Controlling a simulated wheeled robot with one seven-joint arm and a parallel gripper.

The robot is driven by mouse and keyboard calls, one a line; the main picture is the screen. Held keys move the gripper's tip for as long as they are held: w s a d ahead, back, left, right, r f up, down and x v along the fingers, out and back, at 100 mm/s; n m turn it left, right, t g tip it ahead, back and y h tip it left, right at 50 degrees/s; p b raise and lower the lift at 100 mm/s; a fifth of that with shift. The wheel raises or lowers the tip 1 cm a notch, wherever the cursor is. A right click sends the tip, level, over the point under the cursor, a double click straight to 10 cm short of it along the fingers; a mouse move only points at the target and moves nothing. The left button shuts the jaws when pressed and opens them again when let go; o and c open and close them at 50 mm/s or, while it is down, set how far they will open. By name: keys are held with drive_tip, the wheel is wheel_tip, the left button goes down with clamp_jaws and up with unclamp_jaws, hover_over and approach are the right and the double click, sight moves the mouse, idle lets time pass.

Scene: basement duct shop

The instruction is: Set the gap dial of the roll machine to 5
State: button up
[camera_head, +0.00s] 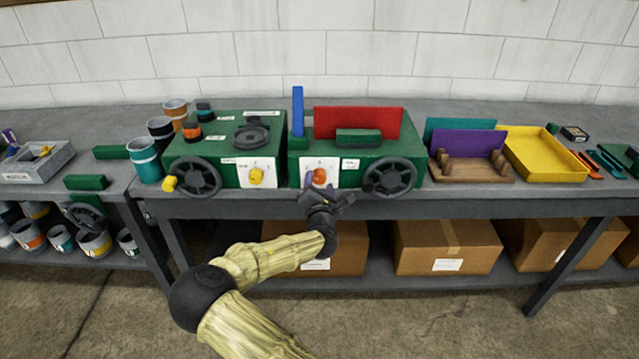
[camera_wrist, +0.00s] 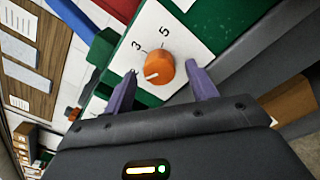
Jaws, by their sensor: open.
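The orange gap dial (camera_head: 319,176) sits on a white plate on the front of the right-hand green machine (camera_head: 344,148). In the wrist view the orange dial (camera_wrist: 160,68) shows a white pointer mark at its lower left. The numbers 3 and 5 are printed above it; the mark points at neither, and any number beside it is hidden by the left finger. My gripper (camera_head: 325,196) is open in front of this dial. In the wrist view my gripper (camera_wrist: 163,71) has its purple fingers on either side of the dial, apparently not closed on it.
A second green machine (camera_head: 225,150) with a yellow dial (camera_head: 256,176) stands at the left. A black handwheel (camera_head: 390,177) is right of the orange dial. A wooden rack (camera_head: 470,170) and yellow tray (camera_head: 545,155) stand farther right. Cardboard boxes (camera_head: 447,245) fill the lower shelf.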

drive_tip(key=shift+w, duration=0.25)
drive_tip(key=c, duration=1)
